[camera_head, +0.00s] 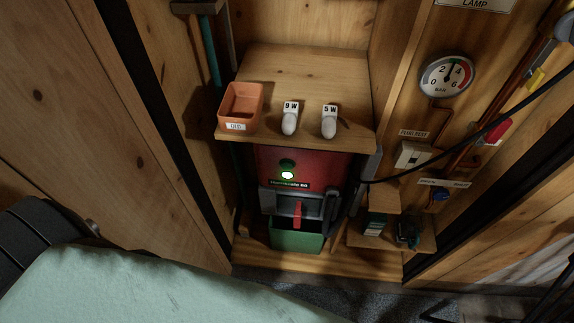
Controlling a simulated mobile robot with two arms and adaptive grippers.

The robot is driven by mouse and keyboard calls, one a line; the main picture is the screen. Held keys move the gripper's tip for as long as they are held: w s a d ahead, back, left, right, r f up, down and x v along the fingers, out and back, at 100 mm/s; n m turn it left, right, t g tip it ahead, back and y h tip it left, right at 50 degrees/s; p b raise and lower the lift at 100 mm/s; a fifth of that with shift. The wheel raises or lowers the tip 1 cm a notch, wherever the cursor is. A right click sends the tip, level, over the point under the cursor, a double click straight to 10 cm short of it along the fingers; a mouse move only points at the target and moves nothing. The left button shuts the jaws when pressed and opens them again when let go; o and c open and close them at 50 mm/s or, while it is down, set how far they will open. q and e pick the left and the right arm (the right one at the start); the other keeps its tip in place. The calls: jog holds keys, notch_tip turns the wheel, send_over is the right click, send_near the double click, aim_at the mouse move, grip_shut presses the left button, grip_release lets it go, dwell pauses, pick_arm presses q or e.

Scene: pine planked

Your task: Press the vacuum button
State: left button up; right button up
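A red machine (330,165) with a dark nameplate stands in a wooden cupboard niche below a shelf. A round green button or lamp (287,173), lit at its centre, sits on its front. No label reading "vacuum" is legible, so I cannot tell whether this is the vacuum button. A red lever (297,215) hangs lower on the machine's front. Neither of my grippers shows in the head view.
The shelf (310,65) above holds an orange bin (241,105) and two bulbs tagged 9 W (290,122) and 5 W (329,125). A green drawer (297,238) is below the machine. A gauge (447,77) and white switch (412,154) are on the right wall.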

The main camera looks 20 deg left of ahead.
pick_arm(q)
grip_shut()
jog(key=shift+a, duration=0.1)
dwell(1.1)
